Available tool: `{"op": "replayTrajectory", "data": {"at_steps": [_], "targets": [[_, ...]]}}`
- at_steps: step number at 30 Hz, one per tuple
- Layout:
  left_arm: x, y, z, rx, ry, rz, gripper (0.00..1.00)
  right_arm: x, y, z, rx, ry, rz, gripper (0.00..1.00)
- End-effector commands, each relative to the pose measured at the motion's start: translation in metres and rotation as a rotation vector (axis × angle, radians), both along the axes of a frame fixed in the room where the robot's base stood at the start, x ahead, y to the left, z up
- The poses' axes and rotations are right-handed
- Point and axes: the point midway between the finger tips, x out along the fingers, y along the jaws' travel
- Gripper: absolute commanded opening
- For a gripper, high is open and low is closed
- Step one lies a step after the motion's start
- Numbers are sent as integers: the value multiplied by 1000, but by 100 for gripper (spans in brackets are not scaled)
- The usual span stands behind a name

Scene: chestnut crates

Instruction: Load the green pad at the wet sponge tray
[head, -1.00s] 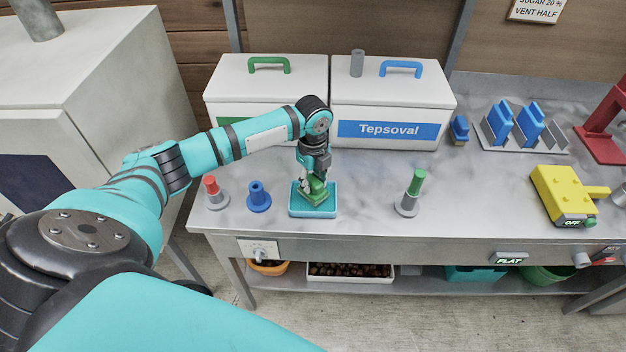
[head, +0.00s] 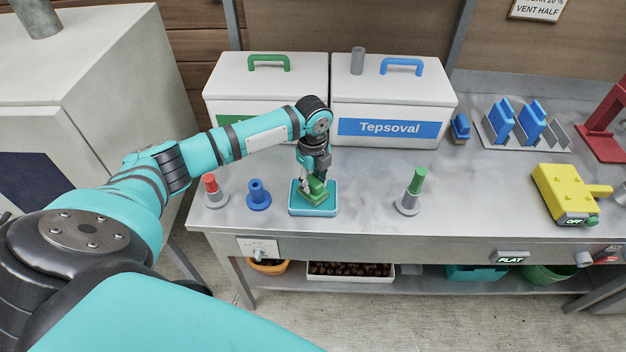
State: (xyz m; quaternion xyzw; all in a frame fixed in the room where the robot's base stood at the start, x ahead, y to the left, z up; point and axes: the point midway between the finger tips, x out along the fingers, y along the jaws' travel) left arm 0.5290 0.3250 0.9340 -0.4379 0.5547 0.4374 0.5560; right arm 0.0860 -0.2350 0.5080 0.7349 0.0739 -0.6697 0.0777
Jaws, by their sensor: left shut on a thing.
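The wet sponge tray (head: 330,210) is a blue tray near the front edge of the steel bench. My left gripper (head: 314,185) points down over it and is shut on the green pad (head: 316,194). The pad is at the tray's top surface, inside its rim as seen from above. I cannot tell how firmly it presses on the sponge, because the gripper and pad hide the tray's middle. My right gripper is not in view.
A green-topped stand (head: 411,192) is to the right. Two white boxes (head: 265,85) stand behind. Blue pads in a rack (head: 523,140) and a yellow device (head: 566,194) sit further right.

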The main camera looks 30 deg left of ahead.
Motion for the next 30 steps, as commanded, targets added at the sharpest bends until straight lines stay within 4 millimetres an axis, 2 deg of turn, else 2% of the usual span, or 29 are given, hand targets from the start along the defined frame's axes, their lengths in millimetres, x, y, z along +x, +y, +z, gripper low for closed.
{"op": "replayTrajectory", "data": {"at_steps": [30], "targets": [[0,0,-8,0,0,0,3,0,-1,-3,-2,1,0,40]]}}
